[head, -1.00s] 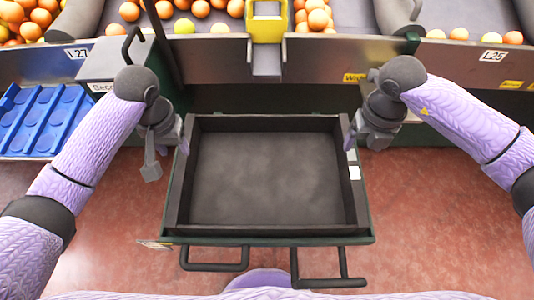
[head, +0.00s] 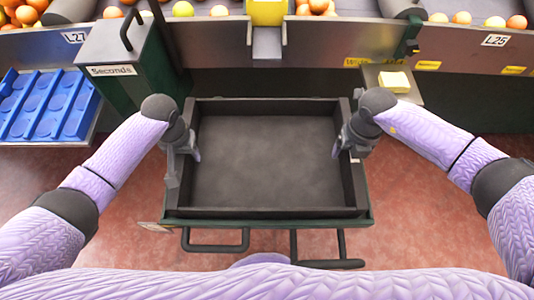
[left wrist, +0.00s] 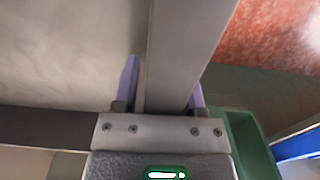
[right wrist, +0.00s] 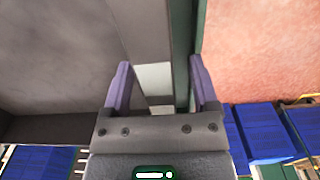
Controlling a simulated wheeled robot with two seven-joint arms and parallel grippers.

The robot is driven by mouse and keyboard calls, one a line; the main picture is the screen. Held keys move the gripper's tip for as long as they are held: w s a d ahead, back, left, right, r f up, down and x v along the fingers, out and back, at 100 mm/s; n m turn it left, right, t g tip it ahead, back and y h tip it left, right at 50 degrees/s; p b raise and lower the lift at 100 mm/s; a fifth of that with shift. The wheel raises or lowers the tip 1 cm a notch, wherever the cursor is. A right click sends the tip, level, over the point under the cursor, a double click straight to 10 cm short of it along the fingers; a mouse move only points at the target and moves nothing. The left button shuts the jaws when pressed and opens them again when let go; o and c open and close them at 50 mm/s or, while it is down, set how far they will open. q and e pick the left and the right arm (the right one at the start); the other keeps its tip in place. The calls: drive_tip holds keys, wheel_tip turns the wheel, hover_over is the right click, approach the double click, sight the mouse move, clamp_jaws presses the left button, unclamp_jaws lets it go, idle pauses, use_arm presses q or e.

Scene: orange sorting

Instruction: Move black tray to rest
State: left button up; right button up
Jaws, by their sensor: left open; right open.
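The black tray (head: 265,213) is an empty, shallow rectangular box on a green cart in the middle of the head view. My left gripper (head: 190,152) is at its left wall; in the left wrist view the open fingers (left wrist: 160,85) stand on either side of that wall (left wrist: 185,45). My right gripper (head: 342,148) is at the right wall; in the right wrist view its open fingers (right wrist: 160,85) straddle the wall (right wrist: 148,40), which carries a pale label. I cannot tell whether any finger touches the tray.
The cart's black handles (head: 325,263) stick out at the near side. A conveyor with oranges (head: 462,17) runs along the back.

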use_arm(q)
drive_tip(key=shift+c, duration=0.3)
use_arm(e)
drive_tip(key=shift+c, duration=0.3)
use_arm(q)
clamp_jaws()
use_arm(e)
drive_tip(key=c, duration=0.7)
clamp_jaws()
